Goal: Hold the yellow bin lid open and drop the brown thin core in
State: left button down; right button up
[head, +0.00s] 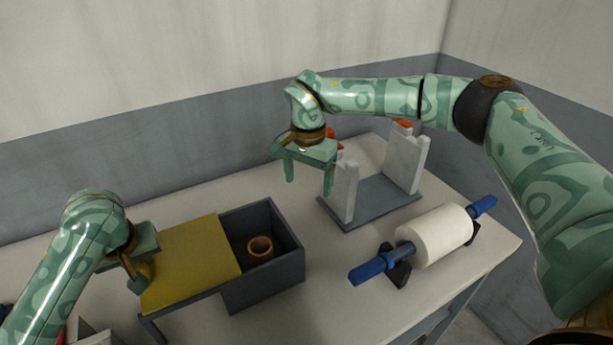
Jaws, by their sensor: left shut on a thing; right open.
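The yellow lid (195,258) is a flat panel slid to the left, off the dark grey bin (270,284), whose right part is uncovered. My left gripper (141,273) is shut on the small yellow handle (147,268) at the lid's left end, partly hidden by the fingers. The brown core (260,247) is a short ring inside the open part of the bin, near the middle of the opening. My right gripper (309,183) is open and empty, pointing down above the table, behind and to the right of the bin.
A grey stand (371,203) with two white uprights and orange parts is right of my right gripper. A white roll (436,234) on a blue rod (367,271) rests on dark supports at the right. The table (330,308) is bare in front.

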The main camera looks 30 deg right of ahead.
aim_at(205, 242)
pick_arm(q)
jog(key=shift+d+p, duration=1.3)
jog(key=shift+d, duration=1.4)
jog(key=shift+d+p, duration=0.45)
jog(key=shift+d, duration=3.2)
jog(key=c, duration=1.2)
grip_release()
jog(key=shift+d, duration=0.1)
jog(key=shift+o, duration=0.2)
